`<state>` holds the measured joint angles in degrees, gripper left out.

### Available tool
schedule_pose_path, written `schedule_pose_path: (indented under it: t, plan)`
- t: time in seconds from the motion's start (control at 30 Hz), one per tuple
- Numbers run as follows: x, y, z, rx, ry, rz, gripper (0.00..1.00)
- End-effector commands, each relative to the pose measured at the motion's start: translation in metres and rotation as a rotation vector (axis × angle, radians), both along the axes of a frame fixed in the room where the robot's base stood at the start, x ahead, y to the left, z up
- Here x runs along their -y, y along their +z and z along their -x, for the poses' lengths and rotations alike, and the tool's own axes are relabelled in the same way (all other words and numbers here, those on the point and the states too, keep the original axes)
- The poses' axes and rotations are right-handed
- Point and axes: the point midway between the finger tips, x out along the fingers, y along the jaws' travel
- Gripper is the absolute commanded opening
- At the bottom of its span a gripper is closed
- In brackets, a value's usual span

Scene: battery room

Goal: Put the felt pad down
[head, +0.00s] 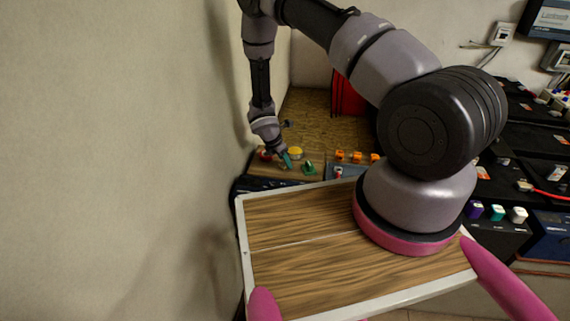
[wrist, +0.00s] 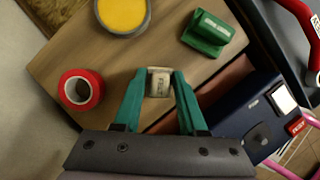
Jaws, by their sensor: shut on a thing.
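The felt pad (wrist: 159,83) is a small pale block with dark marks on its face. In the wrist view it sits between the teal fingertips of my gripper (wrist: 159,76), which is shut on it. In the head view my gripper (head: 287,159) is small and far off, over a wooden board, and the pad cannot be made out there. The board (wrist: 188,72) lies beneath the fingers in the wrist view. Whether the pad touches the board I cannot tell.
On the board, a red roll (wrist: 80,89) is left of my fingers, a yellow-topped round tin (wrist: 122,12) is beyond, and a green block (wrist: 208,33) is to the right. Bare wood lies between them. A dark blue device (wrist: 245,115) stands at right. A wall (head: 120,150) rises at left.

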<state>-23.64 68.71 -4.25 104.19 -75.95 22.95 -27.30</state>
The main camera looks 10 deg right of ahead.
Motion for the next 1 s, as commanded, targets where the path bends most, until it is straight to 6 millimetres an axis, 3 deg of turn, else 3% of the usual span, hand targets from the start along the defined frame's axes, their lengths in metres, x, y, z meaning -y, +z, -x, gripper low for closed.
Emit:
schedule_pose_path:
  t: [0.1, 0.43, 0.47, 0.5, 0.53, 0.87, 1.0]
  plan:
    - [0.0, -0.012, 0.0, 0.0, -0.001, 0.001, 0.0]
    - [0.0, -0.015, 0.0, 0.0, -0.001, 0.001, 0.0]
    - [0.0, -0.015, 0.0, 0.001, -0.002, 0.001, 0.49]
    - [0.0, -0.014, 0.0, 0.001, -0.002, 0.001, 0.64]
    - [0.0, -0.014, 0.0, 0.001, -0.002, 0.001, 0.71]
    - [0.0, -0.013, 0.0, 0.001, -0.002, 0.0, 0.71]
    - [-0.005, 0.0, 0.001, 0.002, -0.001, -0.002, 0.71]
